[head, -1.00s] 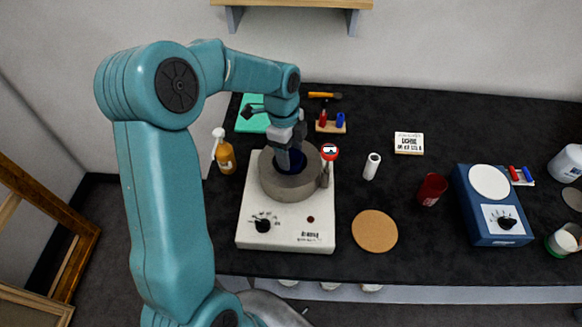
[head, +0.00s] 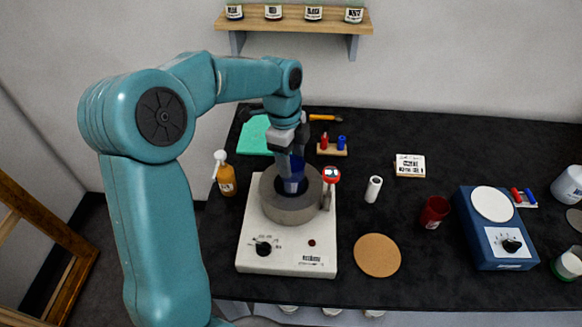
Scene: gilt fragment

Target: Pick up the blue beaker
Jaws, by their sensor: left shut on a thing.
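The blue beaker (head: 293,185) is dark blue and sits partly inside the round grey heating block (head: 290,210). The block stands on a white hotplate (head: 285,248) with a black knob. My left gripper (head: 291,172) comes down from above and is shut on the beaker; its fingers hide part of it. The beaker's base is hidden, and I cannot tell whether it touches the bottom of the well. My right gripper is not in view.
An orange spray bottle (head: 226,180) is close on the left. A cork mat (head: 377,255), a white cylinder (head: 373,189), a red cup (head: 434,212) and a blue device (head: 495,228) stand to the right.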

